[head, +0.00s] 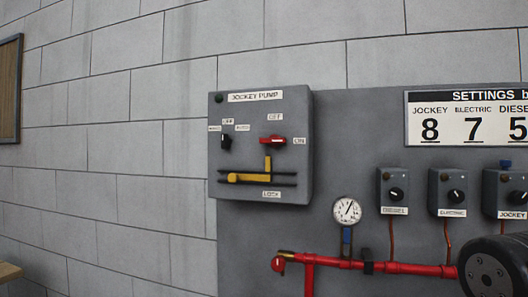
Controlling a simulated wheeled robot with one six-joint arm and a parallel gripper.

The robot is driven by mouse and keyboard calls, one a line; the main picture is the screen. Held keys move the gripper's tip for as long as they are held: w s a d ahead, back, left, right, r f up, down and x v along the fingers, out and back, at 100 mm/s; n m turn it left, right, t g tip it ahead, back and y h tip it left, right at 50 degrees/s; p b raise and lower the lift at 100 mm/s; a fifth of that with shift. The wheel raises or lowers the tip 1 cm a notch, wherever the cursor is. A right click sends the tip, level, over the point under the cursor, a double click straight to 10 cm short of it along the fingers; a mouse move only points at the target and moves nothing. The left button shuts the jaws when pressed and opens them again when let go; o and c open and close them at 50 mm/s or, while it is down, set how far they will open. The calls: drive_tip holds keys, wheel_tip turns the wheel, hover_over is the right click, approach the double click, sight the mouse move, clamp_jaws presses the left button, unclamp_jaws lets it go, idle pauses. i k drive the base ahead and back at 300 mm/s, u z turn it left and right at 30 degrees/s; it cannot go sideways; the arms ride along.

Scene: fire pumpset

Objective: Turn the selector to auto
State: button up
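The black selector knob (226,142) is on the left part of the grey jockey pump box (295,120). Small labels sit around it: one at its left, OFF (228,121) above, and one at its upper right (242,128), the last too small to read surely. The knob looks close to upright; its exact pointing is too small to tell. My gripper is not in view, and nothing touches the selector.
Right of the box are a gauge (347,210), red pipe (412,268) and several small knob boxes (394,192).

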sight(226, 141)
drive_tip(key=k, duration=1.2)
drive_tip(key=u, duration=0.55)
drive_tip(key=i, duration=1.45)
drive_tip(key=z, duration=0.55)
